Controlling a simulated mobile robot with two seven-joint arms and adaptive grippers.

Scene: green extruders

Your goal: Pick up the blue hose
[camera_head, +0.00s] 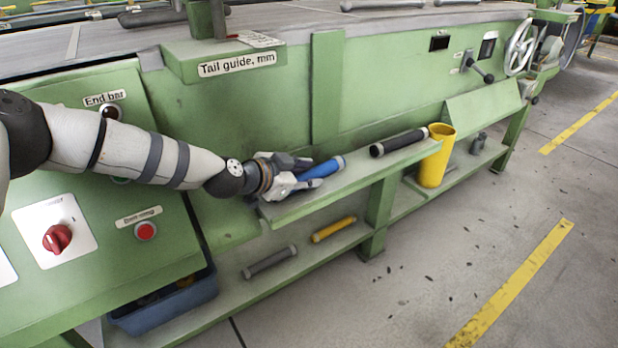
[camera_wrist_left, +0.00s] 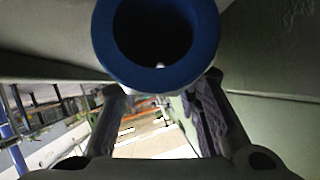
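The blue hose (camera_head: 321,169) is a short tube with a pale far end, at the left part of the green upper shelf in the head view. My left gripper (camera_head: 300,174) is at its near end, with one finger on each side, apart from each other. In the left wrist view the hose's round open end (camera_wrist_left: 99,45) fills the top middle, close to the camera. The fingers (camera_wrist_left: 163,100) show spread below it, their tips partly hidden behind the hose. Finger contact with the hose cannot be made out. My right gripper is not in view.
A black hose (camera_head: 398,142) lies farther right on the upper shelf (camera_head: 345,180), beside a yellow cup (camera_head: 436,158). The lower shelf holds a grey hose (camera_head: 270,262) and a yellow hose (camera_head: 334,229). A blue bin (camera_head: 165,312) stands below the control panel. The floor at right is open.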

